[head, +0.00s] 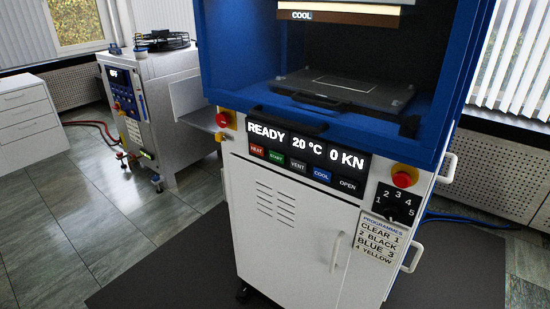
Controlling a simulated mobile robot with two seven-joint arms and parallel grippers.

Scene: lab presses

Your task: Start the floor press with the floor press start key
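The floor press (300,220) is a white and blue cabinet standing in the middle of the head view. Its green key labelled START (276,157) is in the key row on the front panel, between the red HEAT key (257,150) and the dark VENT key (298,166). The display (307,144) above reads READY, 20 °C and 0 KN. The blue COOL key (322,175) and dark OPEN key (347,184) are further right. Neither of my grippers is in view.
A dark plate (345,90) lies in the open-fronted press chamber. Red mushroom buttons (223,119) (403,178) flank the panel. A numbered dial (399,203) sits above a programme list (384,236). Another machine (150,110) and white drawers (28,110) stand left.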

